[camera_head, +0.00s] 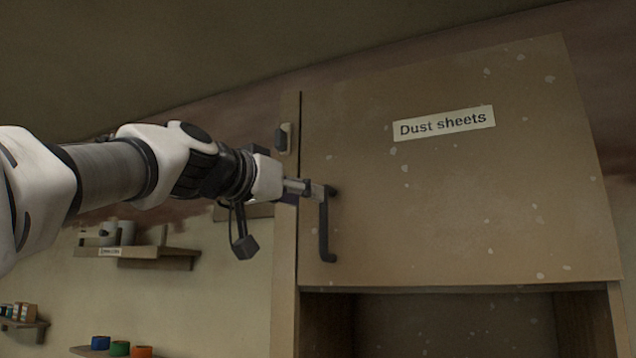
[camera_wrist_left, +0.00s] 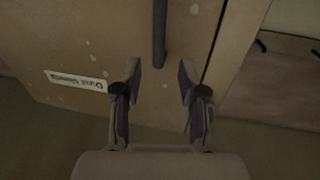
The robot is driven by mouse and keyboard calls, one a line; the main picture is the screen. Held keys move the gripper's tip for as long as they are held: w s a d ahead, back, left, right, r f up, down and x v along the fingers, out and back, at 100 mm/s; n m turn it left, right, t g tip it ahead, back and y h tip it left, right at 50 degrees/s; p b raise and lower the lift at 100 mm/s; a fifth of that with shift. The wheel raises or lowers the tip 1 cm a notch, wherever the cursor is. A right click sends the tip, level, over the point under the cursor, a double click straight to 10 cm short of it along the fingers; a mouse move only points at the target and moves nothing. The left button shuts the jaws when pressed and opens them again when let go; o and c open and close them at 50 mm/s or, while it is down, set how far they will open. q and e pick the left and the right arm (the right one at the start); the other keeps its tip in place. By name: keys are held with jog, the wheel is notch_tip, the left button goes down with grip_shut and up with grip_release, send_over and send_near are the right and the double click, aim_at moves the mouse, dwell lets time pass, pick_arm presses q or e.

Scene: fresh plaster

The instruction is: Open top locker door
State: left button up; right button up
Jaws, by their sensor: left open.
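The top locker door (camera_head: 450,200) is brown with pale plaster specks and a label reading "Dust sheets" (camera_head: 444,123). It looks shut. A dark vertical bar handle (camera_head: 325,228) is on its left side. My left gripper (camera_head: 322,190) is at the upper end of the handle in the head view. In the left wrist view the handle (camera_wrist_left: 160,35) comes down from the top edge, and its end is between or just beyond the open fingers (camera_wrist_left: 160,80). I cannot tell whether the fingers touch it. My right gripper is not in view.
An open, dark compartment (camera_head: 430,325) lies below the door. A small wall shelf (camera_head: 150,252) with containers is left of the locker, below my left arm. Several coloured rolls (camera_head: 119,348) sit on a lower shelf at the bottom left.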

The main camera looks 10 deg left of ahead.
aim_at(321, 206)
pick_arm(q)
jog(key=x, duration=0.2)
jog(key=p+x, duration=0.1)
jog(key=x, duration=0.1)
jog(key=f+x, duration=0.1)
jog(key=x, duration=0.2)
jog(key=shift+d, duration=0.25)
jog(key=shift+w+f, duration=0.15)
jog(key=shift+s+a+r, duration=0.25)
jog(key=shift+s+a, duration=0.3)
jog(key=shift+s, duration=0.1)
jog(key=shift+c, duration=0.3)
jog(key=shift+s, duration=0.15)
grip_shut()
jog(key=shift+f, duration=0.15)
